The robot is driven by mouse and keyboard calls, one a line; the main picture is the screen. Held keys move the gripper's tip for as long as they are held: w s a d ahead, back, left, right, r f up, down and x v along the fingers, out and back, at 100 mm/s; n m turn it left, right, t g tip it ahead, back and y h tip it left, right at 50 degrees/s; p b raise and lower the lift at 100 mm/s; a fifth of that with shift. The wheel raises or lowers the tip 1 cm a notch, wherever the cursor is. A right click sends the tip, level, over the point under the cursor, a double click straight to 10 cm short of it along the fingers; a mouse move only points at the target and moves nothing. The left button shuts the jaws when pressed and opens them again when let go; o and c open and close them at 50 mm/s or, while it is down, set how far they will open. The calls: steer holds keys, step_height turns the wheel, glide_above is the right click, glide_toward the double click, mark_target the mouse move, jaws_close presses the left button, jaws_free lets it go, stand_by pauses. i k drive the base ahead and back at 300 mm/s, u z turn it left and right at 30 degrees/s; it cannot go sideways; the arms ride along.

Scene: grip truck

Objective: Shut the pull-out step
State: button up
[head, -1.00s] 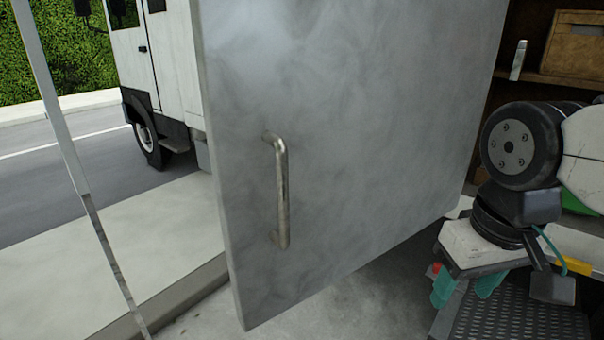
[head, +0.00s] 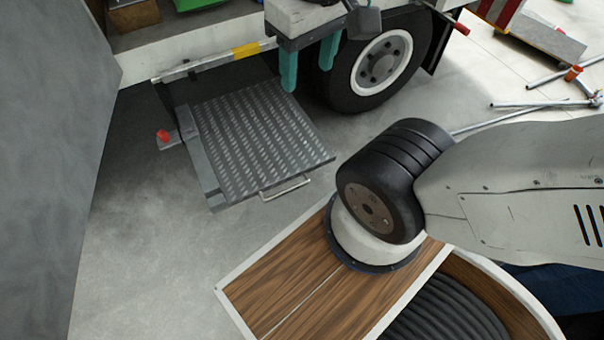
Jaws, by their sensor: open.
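The pull-out step (head: 262,138) is a dark ribbed metal plate, standing out from under the truck's side in the head view. A thin metal handle (head: 286,189) is on its front edge. My gripper (head: 308,66) has two teal fingers pointing down, apart from each other with nothing between them. In the picture it is at the step's upper right, by the truck's sill. The fingers overlap the step's far right corner in the picture; I cannot tell how high above it they are.
A truck wheel (head: 382,62) stands right of the step. A red knob (head: 163,136) is on a bracket at the step's left. A grey door panel (head: 50,150) fills the left edge. Metal poles (head: 545,103) lie on the floor at right.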

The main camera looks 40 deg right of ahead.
mark_target(255, 138)
steer(key=z, duration=0.15)
steer(key=k, duration=0.45)
steer(key=z, duration=0.9)
steer(key=i, duration=0.7)
steer(key=u, duration=0.75)
